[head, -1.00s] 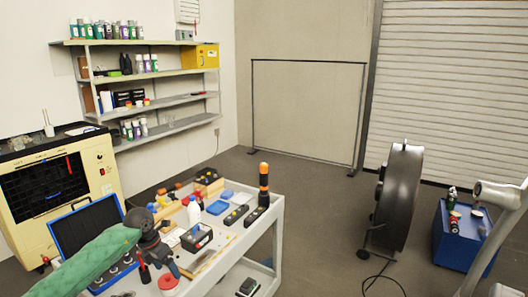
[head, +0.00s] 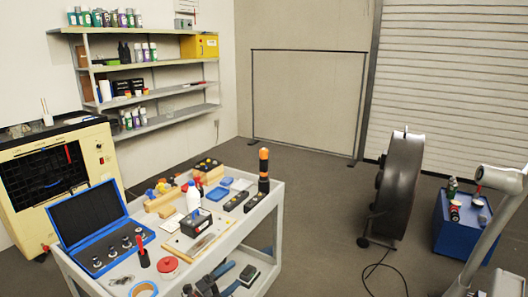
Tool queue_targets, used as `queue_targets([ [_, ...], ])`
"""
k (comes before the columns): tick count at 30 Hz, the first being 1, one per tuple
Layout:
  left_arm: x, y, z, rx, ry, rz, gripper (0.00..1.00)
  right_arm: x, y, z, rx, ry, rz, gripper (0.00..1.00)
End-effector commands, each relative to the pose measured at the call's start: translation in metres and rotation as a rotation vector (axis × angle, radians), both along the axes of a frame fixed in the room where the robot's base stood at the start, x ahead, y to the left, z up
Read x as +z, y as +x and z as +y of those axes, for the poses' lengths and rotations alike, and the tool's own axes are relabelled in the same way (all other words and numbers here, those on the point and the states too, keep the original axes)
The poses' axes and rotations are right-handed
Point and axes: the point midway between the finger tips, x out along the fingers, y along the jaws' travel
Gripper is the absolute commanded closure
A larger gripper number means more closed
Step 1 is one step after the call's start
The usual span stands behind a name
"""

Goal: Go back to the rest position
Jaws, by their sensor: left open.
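The rest of the left arm is out of the picture. My right gripper is not in view.
On the cart are an open blue case (head: 88,218), a white bottle (head: 193,198), an orange-and-black flashlight (head: 263,170) and a red-lidded jar (head: 167,265). A black wheel-like object (head: 400,185) and blue box (head: 458,232) stand right. Floor (head: 320,220) between is clear.

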Motion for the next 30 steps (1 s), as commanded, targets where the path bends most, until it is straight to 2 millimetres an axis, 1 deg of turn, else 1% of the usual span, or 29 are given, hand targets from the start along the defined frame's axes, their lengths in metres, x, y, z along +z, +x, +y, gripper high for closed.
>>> queue_targets([
  [1, -0.018, -0.005, 0.005, 0.075, -0.078, 0.062, 0.19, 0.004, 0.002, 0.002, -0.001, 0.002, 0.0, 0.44],
  [2, -0.026, -0.006, 0.01, 0.122, -0.122, 0.098, 0.19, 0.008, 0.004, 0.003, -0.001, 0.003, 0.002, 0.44],
  [5, -0.06, -0.014, 0.029, 0.282, -0.259, 0.234, 0.19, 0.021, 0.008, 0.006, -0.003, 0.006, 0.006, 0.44],
  [8, -0.104, -0.029, 0.049, 0.444, -0.378, 0.389, 0.19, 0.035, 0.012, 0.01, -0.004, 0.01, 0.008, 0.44],
  [9, -0.123, -0.037, 0.057, 0.508, -0.42, 0.455, 0.19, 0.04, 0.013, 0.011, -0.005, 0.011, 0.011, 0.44],
  [11, -0.154, -0.053, 0.067, 0.604, -0.479, 0.559, 0.19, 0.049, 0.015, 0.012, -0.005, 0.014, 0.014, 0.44],
  [12, -0.175, -0.066, 0.073, 0.667, -0.515, 0.632, 0.19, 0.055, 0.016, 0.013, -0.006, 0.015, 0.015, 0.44],
  [14, -0.208, -0.088, 0.082, 0.762, -0.562, 0.746, 0.19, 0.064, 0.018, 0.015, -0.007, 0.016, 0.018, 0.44],
  [15, -0.231, -0.105, 0.085, 0.823, -0.59, 0.825, 0.19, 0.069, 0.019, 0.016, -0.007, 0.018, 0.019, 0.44],
  [17, -0.264, -0.134, 0.09, 0.913, -0.626, 0.946, 0.19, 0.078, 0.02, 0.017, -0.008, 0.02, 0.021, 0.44],
  [18, -0.285, -0.156, 0.092, 0.971, -0.645, 1.03, 0.19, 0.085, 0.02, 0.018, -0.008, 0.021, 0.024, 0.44],
  [20, -0.315, -0.19, 0.091, 1.054, -0.67, 1.158, 0.19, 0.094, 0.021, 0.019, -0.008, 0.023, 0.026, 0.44],
  [21, -0.334, -0.215, 0.091, 1.108, -0.681, 1.245, 0.19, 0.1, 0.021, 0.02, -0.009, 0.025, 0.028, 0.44],
  [23, -0.359, -0.252, 0.087, 1.181, -0.692, 1.374, 0.19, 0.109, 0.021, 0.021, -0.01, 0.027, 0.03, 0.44],
  [24, -0.373, -0.277, 0.083, 1.224, -0.695, 1.458, 0.19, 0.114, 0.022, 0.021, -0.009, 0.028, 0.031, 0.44],
  [26, -0.39, -0.311, 0.078, 1.28, -0.696, 1.572, 0.19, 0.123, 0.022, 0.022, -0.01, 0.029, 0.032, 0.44],
  [27, -0.398, -0.332, 0.073, 1.309, -0.694, 1.642, 0.19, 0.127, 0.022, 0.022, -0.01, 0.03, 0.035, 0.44],
  [30, -0.412, -0.374, 0.064, 1.365, -0.683, 1.782, 0.19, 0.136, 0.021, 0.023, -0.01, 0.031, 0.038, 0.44],
])
